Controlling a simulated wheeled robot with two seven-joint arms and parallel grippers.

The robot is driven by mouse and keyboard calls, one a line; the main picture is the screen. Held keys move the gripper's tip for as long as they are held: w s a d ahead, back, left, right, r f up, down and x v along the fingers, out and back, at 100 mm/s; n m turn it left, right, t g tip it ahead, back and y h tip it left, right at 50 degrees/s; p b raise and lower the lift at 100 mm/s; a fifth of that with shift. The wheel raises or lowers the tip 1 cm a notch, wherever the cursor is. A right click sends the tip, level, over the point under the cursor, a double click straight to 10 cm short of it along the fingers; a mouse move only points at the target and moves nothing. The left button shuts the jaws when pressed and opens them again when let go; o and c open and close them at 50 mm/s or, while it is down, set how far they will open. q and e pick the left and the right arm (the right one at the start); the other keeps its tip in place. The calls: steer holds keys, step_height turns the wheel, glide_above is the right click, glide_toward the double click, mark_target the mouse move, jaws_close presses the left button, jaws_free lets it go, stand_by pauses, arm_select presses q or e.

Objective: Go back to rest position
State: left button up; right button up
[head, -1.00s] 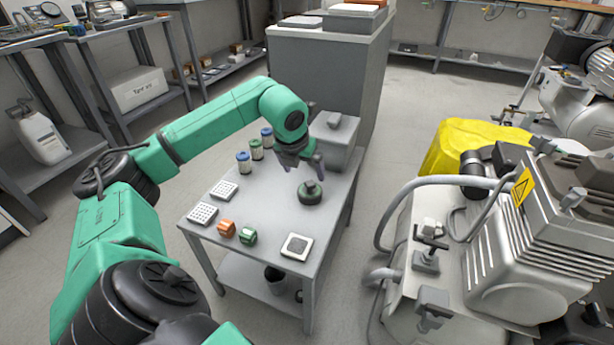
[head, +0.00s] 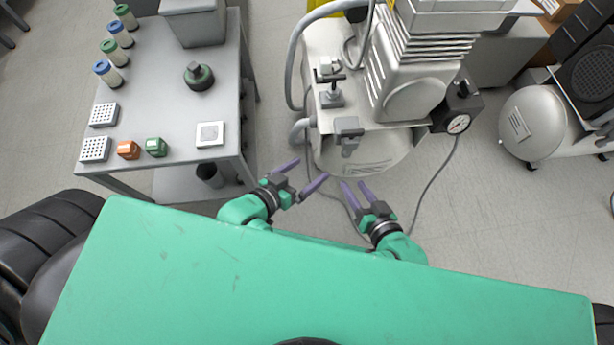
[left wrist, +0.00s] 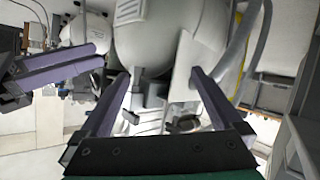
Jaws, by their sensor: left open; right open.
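In the head view my left gripper (head: 302,178) is open and empty, with its purple fingers spread, in front of the compressor. My right gripper (head: 355,191) is open and empty just to its right. Both sit close together, low in front of my green body. In the left wrist view my left gripper's two fingers (left wrist: 160,100) stand wide apart with nothing between them. Purple fingers of my other gripper also show at the left of that view (left wrist: 55,70).
A grey table (head: 165,110) at left carries several bottles, white racks, an orange and a green block, a white pad (head: 210,134), a dark round part (head: 199,76) and a grey box (head: 194,22). Floor at right is partly clear.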

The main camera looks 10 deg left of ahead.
arm_select(q)
steer(key=shift+s+d+f+n+g, duration=0.15)
steer(key=shift+s+d+f+n, duration=0.05)
steer(key=shift+s+f, duration=0.2)
steer(key=shift+s+d+f+n+g, duration=0.2)
steer(key=shift+s+f, duration=0.1)
steer(key=shift+s, duration=0.1)
steer(key=shift+a, duration=0.1)
steer(key=s+a+r+g+y+p, duration=0.3)
steer(key=s+a+g+y+p, duration=0.4)
steer(key=s+a+p, duration=1.2)
steer(key=shift+s+a+r+g+p, duration=0.25)
steer(key=shift+s+g+p, duration=1.1)
steer(key=shift+p, duration=7.35)
arm_select(e)
steer(key=s+d+r+g+h, duration=0.3)
steer(key=s+d+g+h, duration=0.3)
steer(key=s+d, duration=1.4)
steer(key=shift+s+g+h, duration=0.4)
steer(key=shift+s+g, duration=0.4)
steer(key=shift+g, duration=1.1)
